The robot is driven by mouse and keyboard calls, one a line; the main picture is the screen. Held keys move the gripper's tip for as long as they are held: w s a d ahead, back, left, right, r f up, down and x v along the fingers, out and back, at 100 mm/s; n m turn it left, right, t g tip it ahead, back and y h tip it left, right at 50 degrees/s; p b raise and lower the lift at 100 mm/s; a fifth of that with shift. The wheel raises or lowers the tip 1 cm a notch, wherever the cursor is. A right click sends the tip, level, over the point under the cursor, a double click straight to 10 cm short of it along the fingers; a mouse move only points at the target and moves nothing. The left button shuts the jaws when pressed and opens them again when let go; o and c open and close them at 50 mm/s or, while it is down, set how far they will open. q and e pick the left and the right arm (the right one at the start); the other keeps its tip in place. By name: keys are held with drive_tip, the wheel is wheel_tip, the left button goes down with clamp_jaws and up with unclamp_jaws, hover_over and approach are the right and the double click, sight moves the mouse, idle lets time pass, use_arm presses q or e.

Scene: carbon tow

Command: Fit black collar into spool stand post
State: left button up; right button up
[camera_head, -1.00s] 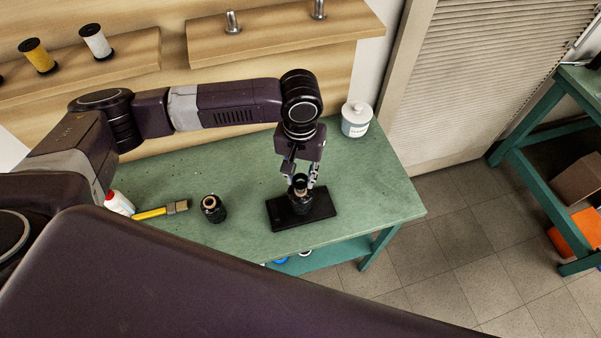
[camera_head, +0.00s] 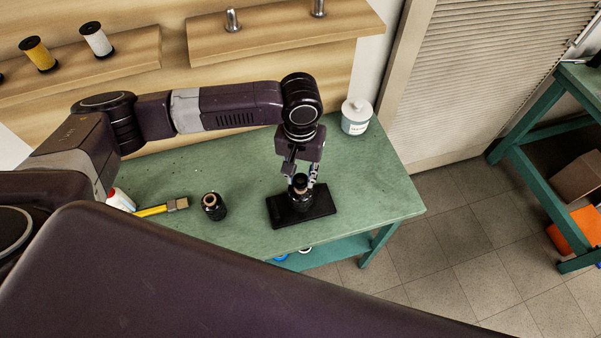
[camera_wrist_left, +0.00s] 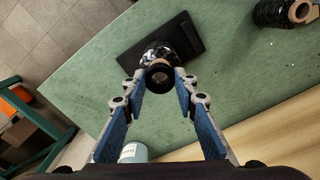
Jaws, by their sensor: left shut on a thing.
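The spool stand has a flat black base (camera_head: 325,206) on the green bench; the base also shows in the wrist view (camera_wrist_left: 192,32). A spool of shiny black tow (camera_head: 301,203) stands upright on it and hides most of the post; it also shows in the wrist view (camera_wrist_left: 158,52). My left gripper (camera_head: 302,184) comes down from above and is shut on the black collar (camera_wrist_left: 160,77), a small dark ring between its fingertips. The collar is over the spool's top. I cannot tell whether it touches the post. My right gripper is not in view.
A yellow-handled brush (camera_head: 160,209) and a white bottle (camera_head: 121,200) lie farther left. A white lidded jar (camera_head: 356,117) stands at the back right. The bench (camera_head: 385,190) is clear right of the stand.

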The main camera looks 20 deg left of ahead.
use_arm(q)
drive_tip(key=shift+f, duration=1.15)
drive_tip(key=o, duration=1.3)
drive_tip(key=shift+r, duration=0.2)
wheel_tip(320, 180, up, 12)
drive_tip(key=shift+f, duration=0.25)
